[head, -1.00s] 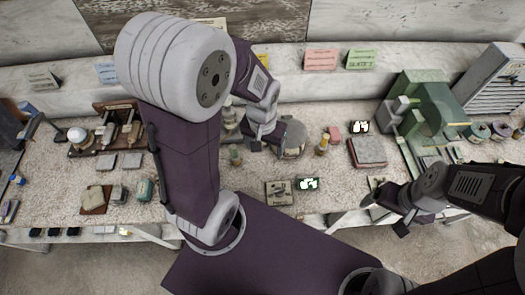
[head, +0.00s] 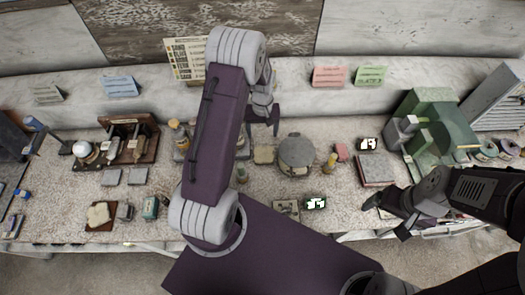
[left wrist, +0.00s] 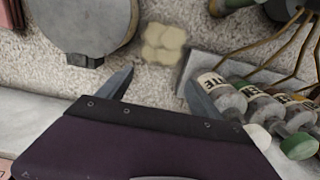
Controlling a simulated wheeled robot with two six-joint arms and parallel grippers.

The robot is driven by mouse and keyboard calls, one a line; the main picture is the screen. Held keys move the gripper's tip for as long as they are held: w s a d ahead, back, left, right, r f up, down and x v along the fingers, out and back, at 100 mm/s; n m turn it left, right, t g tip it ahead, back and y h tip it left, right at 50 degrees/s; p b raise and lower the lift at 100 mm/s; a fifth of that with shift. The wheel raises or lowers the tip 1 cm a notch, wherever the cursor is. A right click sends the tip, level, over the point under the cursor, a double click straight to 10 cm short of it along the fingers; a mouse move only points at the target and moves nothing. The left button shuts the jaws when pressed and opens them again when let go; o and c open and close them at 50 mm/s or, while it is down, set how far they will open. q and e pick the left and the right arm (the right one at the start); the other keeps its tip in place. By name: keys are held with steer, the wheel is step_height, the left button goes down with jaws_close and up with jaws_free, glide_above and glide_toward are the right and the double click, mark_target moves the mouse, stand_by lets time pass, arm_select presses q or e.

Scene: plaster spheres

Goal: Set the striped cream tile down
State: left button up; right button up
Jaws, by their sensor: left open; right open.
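A small cream tile (head: 264,154) lies on the speckled bench just left of a round grey disc (head: 296,153). It also shows in the left wrist view (left wrist: 163,43), with a lobed outline; I cannot make out stripes. My left gripper (head: 265,117) is open and empty, behind the tile towards the back wall. In the left wrist view its spread fingers (left wrist: 158,76) are apart from the tile, with nothing between them. Another cream piece (head: 99,214) lies on a brown board at the left. My right gripper (head: 386,219) is open and empty near the bench's front edge.
A yellow-topped bottle (head: 329,163) and a grey-topped block (head: 375,169) are right of the disc. A green machine (head: 437,125) stands further right.

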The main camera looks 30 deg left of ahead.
mark_target(263, 147)
arm_select(q)
steer(key=f, duration=0.2)
steer(key=f+p, duration=0.1)
steer(key=shift+s+d, duration=0.15)
steer(key=shift+s, duration=0.1)
steer(key=shift+w+f, duration=0.2)
steer(key=shift+f, duration=0.3)
steer(key=f+p, duration=0.1)
steer(key=f, duration=0.3)
steer(key=shift+s+d+f+p, duration=0.2)
steer(key=shift+p, duration=0.15)
steer(key=shift+w+a+f, duration=0.1)
steer(key=shift+w+f, duration=0.05)
steer(key=shift+f, duration=0.1)
steer(key=shift+r, duration=0.1)
steer(key=c, duration=1.6)
steer(key=shift+o, duration=0.2)
steer(key=shift+r, duration=0.2)
step_height(263, 147, up, 10)
steer(key=b, duration=0.1)
steer(key=shift+f+b, duration=0.2)
steer(key=shift+b, duration=0.2)
arm_select(e)
steer(key=shift+s+d+r, duration=0.15)
steer(key=shift+d+r, duration=0.05)
steer(key=shift+r, duration=0.3)
